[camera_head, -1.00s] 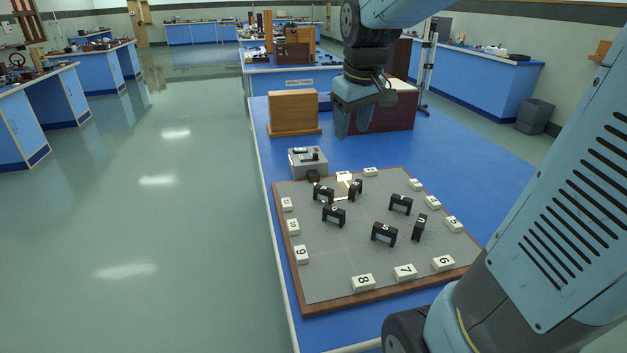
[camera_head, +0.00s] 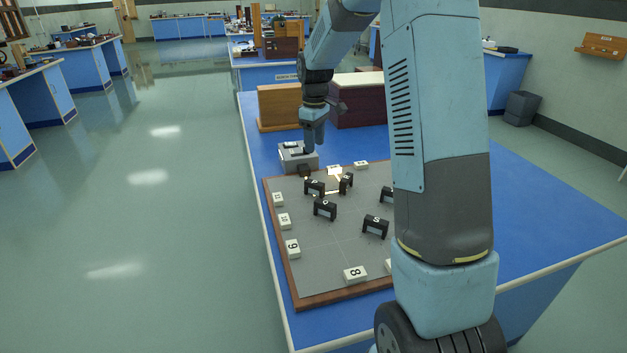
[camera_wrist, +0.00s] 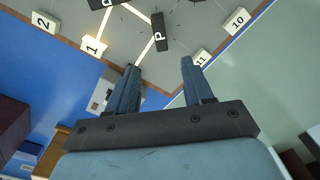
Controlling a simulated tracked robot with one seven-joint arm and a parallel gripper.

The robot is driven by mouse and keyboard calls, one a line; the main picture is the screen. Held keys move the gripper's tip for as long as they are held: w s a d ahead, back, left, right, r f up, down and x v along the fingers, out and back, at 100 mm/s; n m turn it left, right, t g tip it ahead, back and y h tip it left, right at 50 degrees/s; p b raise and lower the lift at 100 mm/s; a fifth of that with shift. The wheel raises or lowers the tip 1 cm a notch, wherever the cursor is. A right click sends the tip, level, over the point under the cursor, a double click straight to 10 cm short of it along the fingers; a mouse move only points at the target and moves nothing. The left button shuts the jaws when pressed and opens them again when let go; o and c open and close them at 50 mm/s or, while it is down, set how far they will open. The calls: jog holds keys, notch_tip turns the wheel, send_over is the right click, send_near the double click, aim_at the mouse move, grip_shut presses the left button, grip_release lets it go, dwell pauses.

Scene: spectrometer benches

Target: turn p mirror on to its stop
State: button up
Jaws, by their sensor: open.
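The P mirror (camera_head: 314,187) is a small black upright block on the grey board (camera_head: 330,262), near its back left corner. In the wrist view the P mirror (camera_wrist: 158,34) shows its letter from above, beyond the fingertips. A bright beam line reaches it, and another line leaves it. My gripper (camera_head: 309,150) is over the grey control box (camera_head: 290,158) behind the board, short of the mirror. In the wrist view my gripper (camera_wrist: 160,65) has its fingers apart with nothing between them. I cannot make out the mirror's stop.
Other black mirrors, such as the S mirror (camera_head: 376,226), stand on the board. Number blocks line its edge; the 1 block (camera_wrist: 93,46) is lit. A wooden box (camera_head: 279,107) and a dark red box (camera_head: 358,106) stand behind. My arm hides the board's right side.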

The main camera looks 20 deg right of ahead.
aim_at(314, 182)
notch_tip(314, 182, down, 14)
jog(key=shift+r, duration=0.1)
dwell(0.5)
jog(key=shift+c, duration=0.4)
grip_shut()
jog(key=shift+a, duration=0.2)
jog(key=shift+d, duration=0.15)
